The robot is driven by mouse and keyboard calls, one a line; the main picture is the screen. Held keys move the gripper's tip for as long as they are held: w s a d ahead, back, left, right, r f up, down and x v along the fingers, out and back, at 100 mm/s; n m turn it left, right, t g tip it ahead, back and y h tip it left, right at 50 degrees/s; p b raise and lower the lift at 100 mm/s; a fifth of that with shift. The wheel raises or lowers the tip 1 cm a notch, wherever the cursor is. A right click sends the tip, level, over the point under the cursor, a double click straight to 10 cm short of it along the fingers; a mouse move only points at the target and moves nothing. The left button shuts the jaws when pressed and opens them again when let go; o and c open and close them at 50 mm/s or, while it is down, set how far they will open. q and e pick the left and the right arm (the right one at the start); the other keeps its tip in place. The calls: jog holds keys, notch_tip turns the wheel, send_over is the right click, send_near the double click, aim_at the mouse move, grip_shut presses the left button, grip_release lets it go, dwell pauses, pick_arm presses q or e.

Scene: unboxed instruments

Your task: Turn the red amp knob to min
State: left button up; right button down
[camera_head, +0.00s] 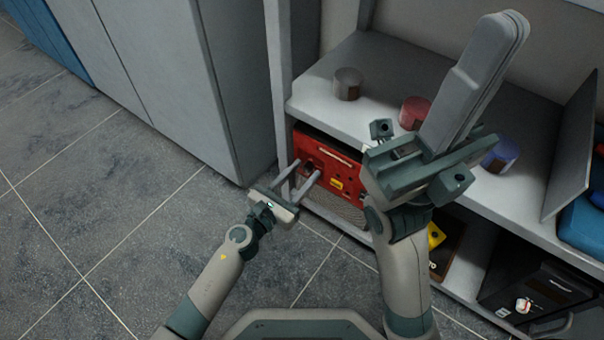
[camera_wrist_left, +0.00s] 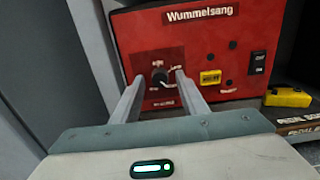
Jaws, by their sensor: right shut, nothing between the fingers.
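A red amp (camera_head: 333,165) labelled "Wummelsang" stands on the shelf below the top board; its red front (camera_wrist_left: 205,60) fills much of the left wrist view. A dark round knob (camera_wrist_left: 159,76) with a light pointer mark sits on the left of that front, with small scale lettering around it. My left gripper (camera_head: 306,167) is open in front of the amp. Its two fingers lie on either side of the knob in the left wrist view; I cannot tell whether they touch it. My right gripper (camera_head: 512,20) is shut and empty, raised in front of the shelf.
Grey (camera_head: 347,84), red (camera_head: 414,112) and blue (camera_head: 500,155) cylinders stand on the top board. A yellow object (camera_wrist_left: 287,97) lies right of the amp. A shelf post (camera_head: 279,90) and grey cabinet (camera_head: 190,80) stand left. The floor is clear.

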pick_arm(q)
grip_shut()
